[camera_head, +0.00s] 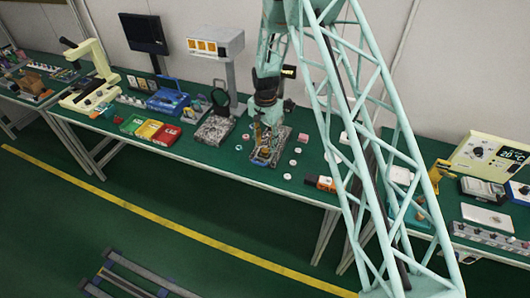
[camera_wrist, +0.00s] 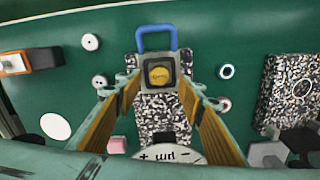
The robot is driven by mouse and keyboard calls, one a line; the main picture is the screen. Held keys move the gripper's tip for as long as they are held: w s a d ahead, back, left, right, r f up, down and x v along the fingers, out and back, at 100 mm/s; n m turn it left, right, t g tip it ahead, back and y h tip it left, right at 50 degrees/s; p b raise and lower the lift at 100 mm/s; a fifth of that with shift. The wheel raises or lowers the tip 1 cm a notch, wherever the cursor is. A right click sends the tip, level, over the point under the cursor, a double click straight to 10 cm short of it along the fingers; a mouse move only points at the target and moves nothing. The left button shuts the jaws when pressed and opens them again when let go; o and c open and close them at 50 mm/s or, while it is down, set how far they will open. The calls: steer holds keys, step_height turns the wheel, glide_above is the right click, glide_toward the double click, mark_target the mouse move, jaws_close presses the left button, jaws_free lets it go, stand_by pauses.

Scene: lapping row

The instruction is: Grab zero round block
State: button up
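In the wrist view a square dark grey holder with a yellow round piece (camera_wrist: 160,75) in its middle stands on a speckled granite plate (camera_wrist: 155,108). A blue loop (camera_wrist: 157,37) joins its far side. The yellow piece carries small marking I cannot read, so I cannot tell if it is the zero round block. My gripper (camera_wrist: 162,92) is open, with its brown-padded fingers left and right of the holder's near side. No contact is visible. In the head view my gripper (camera_head: 263,132) is over the granite plate (camera_head: 277,151).
A pink block (camera_wrist: 117,145), a white disc (camera_wrist: 55,126) and an orange-black block (camera_wrist: 30,61) lie left. Another granite piece (camera_wrist: 285,85) is right.

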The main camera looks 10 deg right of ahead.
mark_target(265, 150)
steer(key=shift+f, duration=1.55)
steer(key=c, duration=1)
